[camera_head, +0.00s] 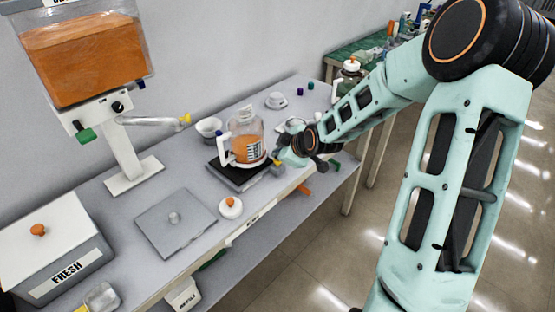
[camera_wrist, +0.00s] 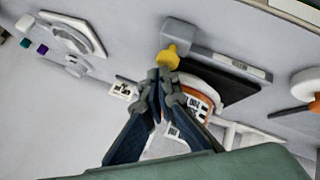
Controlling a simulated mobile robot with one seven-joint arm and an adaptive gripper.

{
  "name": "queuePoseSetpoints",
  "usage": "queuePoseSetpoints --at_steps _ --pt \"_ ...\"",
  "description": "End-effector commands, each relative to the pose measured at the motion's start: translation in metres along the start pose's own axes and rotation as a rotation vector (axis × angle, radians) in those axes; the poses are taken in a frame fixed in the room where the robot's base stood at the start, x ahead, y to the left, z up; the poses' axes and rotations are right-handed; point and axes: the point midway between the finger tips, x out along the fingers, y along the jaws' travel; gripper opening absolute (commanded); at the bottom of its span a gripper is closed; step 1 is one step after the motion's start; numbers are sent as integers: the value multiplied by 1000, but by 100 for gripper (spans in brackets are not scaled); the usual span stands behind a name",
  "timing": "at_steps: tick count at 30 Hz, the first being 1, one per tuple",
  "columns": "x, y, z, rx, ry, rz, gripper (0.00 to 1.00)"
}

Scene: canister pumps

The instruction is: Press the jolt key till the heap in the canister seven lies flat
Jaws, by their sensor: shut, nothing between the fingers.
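A clear canister (camera_head: 245,145) with orange contents, a white handle and a printed label stands on a dark square plate (camera_head: 232,176). Its label is too small to read, and I cannot tell whether the contents lie level. The canister shows partly behind my fingers in the wrist view (camera_wrist: 198,100). A yellow key (camera_wrist: 175,53) sits on a grey block (camera_wrist: 215,58) beside the dark plate. My gripper (camera_wrist: 161,74) is shut and empty, its fingertips close to the yellow key. I cannot tell whether they touch it. In the head view my gripper (camera_head: 282,158) is just right of the canister.
A large orange-filled hopper (camera_head: 85,60) with a yellow-tipped spout stands at the left. A grey lidded box marked FRESH (camera_head: 60,260), a flat grey plate (camera_head: 174,222) and an orange-knobbed lid (camera_head: 231,208) lie nearer. White bowls and small coloured caps are behind the canister.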

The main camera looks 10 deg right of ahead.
Motion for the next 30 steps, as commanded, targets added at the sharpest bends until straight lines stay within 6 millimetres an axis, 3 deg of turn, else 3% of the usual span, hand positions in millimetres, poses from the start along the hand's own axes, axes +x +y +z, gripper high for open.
queuePoseSetpoints --at_steps 30 --pt "8 -6 7 2 -2 -2 0"
